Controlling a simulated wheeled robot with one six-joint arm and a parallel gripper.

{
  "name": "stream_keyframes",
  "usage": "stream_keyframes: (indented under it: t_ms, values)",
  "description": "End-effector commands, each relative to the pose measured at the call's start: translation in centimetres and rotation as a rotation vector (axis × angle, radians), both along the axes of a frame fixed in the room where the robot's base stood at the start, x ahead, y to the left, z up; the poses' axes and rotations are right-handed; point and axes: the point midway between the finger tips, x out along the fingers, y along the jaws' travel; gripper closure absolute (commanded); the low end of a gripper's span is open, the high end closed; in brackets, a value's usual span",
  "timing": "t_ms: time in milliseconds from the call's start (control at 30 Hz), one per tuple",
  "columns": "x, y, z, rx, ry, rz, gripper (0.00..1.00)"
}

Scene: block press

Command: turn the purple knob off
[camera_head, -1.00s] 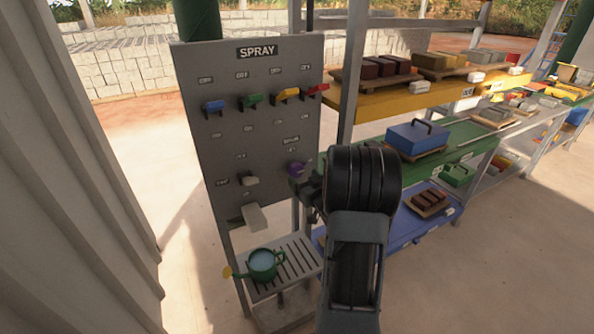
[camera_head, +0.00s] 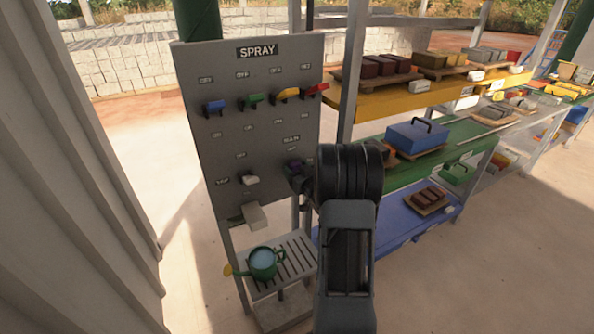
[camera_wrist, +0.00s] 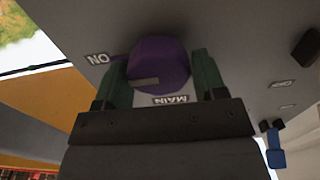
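The purple knob (camera_wrist: 160,66) sits on the grey panel, between my gripper's two green fingers in the wrist view. A small purple tab on its left side points toward the ON label (camera_wrist: 97,59), which appears upside down. The MAIN label (camera_wrist: 170,100) shows below it. My gripper (camera_wrist: 163,72) has one finger on each side of the knob, very close to its edges; whether they press on it is not clear. In the head view the knob (camera_head: 294,167) is small and partly hidden by my gripper.
The SPRAY panel (camera_head: 222,130) carries blue, green, yellow and red handles above the knob. A spout (camera_head: 254,215) stands over a slatted shelf (camera_head: 302,252) with a green watering can (camera_head: 263,263). Shelves with blocks and a blue toolbox (camera_head: 416,136) stand to the right.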

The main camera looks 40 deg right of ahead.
Motion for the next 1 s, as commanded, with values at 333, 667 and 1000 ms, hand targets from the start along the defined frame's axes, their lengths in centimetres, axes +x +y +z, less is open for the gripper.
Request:
stream_keyframes:
  t_ms: [333, 667, 1000]
  values:
    - [-0.02, 0.0, 0.0, 0.0, 0.0, 0.0, 0.66]
    - [-0.01, 0.04, -0.42, -0.078, 0.009, 0.0, 0.67]
    - [0.0, 0.22, -0.81, -0.36, 0.044, 0.0, 0.67]
